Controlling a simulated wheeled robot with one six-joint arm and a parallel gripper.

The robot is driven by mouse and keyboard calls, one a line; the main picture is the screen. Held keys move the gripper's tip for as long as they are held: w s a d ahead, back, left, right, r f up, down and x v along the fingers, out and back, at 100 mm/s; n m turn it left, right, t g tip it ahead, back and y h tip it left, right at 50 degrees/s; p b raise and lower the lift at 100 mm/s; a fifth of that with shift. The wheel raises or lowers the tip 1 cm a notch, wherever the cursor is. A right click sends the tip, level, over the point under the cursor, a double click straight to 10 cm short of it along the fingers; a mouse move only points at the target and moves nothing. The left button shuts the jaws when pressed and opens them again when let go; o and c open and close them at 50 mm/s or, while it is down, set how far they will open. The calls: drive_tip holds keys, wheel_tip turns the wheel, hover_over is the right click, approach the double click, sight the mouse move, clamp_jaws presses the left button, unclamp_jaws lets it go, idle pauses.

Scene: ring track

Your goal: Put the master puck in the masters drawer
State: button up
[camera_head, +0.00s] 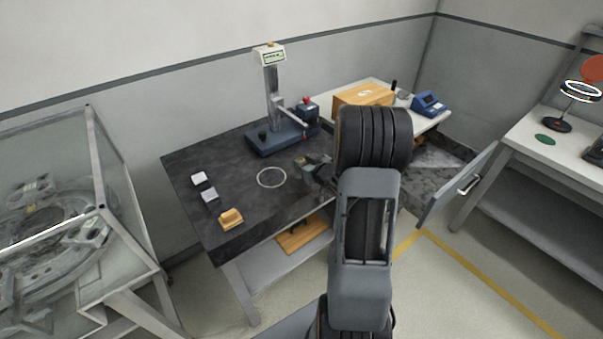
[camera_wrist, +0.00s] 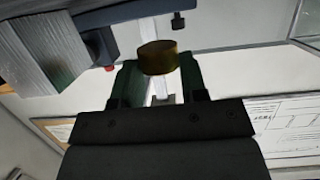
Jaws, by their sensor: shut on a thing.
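My gripper (camera_wrist: 158,85) is shut on a short brass-coloured cylinder, the master puck (camera_wrist: 158,57), which sits between its fingertips in the wrist view. In the head view my gripper (camera_head: 312,168) is over the right part of the dark table top, and my arm hides part of it; I cannot make out the puck clearly there. A drawer (camera_head: 457,188) with a grey front and a bar handle stands open to the right of my arm. Part of its inside (camera_head: 436,157) shows, and my arm hides the rest. I cannot read any label on it.
A gauge stand (camera_head: 272,90) rises at the back of the dark table (camera_head: 240,215). A white ring mark (camera_head: 271,177) and several small blocks (camera_head: 211,195) lie left of my gripper. A wooden box (camera_head: 362,95) and a blue device (camera_head: 429,103) stand behind. A white bench (camera_head: 560,155) is at right.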

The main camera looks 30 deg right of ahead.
drive_tip(key=f, duration=0.3)
drive_tip(key=shift+w+a+f, duration=0.25)
drive_tip(key=shift+w+a, duration=0.1)
drive_tip(key=shift+f, duration=0.3)
drive_tip(key=shift+f, duration=0.15)
drive_tip(key=o, duration=1)
